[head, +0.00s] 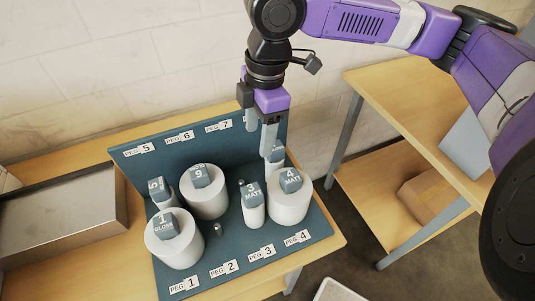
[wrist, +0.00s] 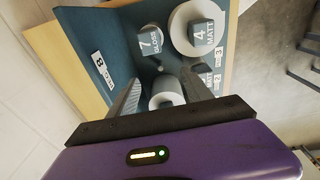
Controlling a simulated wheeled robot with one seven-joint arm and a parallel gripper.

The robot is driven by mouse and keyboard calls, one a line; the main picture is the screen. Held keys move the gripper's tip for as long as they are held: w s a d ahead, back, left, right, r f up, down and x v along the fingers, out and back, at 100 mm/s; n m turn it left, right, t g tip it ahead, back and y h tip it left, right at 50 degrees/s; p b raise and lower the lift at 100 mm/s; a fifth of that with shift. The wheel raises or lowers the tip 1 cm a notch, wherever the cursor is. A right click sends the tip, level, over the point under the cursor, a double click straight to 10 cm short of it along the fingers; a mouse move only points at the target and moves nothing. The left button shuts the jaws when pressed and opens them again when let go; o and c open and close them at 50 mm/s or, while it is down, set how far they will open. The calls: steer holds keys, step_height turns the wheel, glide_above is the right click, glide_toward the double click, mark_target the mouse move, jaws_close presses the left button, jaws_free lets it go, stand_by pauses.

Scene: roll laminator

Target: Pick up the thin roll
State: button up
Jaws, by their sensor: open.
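Several white rolls with grey tags stand on the blue-green peg board. The thin rolls are one tagged 3 MATT (head: 253,213), one at the back left (head: 163,196), and one tagged 7 GLOSS (wrist: 150,40) at the back right. In the head view the 7 GLOSS roll is partly hidden behind my fingers. My gripper (head: 268,140) points down above the right part of the board, open and apart from the rolls. In the wrist view its fingers (wrist: 165,98) spread with a roll visible beyond them; its tag is unreadable. The right finger partly covers the 3 MATT roll.
Thick rolls 4 MATT (head: 290,205), 1 GLOSS (head: 173,248) and one tagged 9 (head: 204,202) crowd the thin ones. Two bare pegs show, one at the front (head: 217,229). A grey metal box (head: 60,228) is on the left, and a wooden shelf unit (head: 405,120) is on the right.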

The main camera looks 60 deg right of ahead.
mark_target(275, 147)
steer(key=s+d, duration=0.1)
steer(key=d, duration=0.1)
steer(key=shift+s+d+r+g+h, duration=0.1)
steer(key=shift+s+d+g+h, duration=0.25)
steer(key=shift+g+h, duration=0.05)
steer(key=shift+d+f, duration=0.1)
steer(key=shift+f, duration=1)
steer(key=f, duration=0.2)
steer(key=d+f+p, duration=0.1)
steer(key=f, duration=0.2)
steer(key=shift+f+p, duration=0.25)
steer(key=shift+p, duration=0.05)
steer(key=shift+w, duration=0.1)
steer(key=shift+c, duration=0.5)
jaws_close()
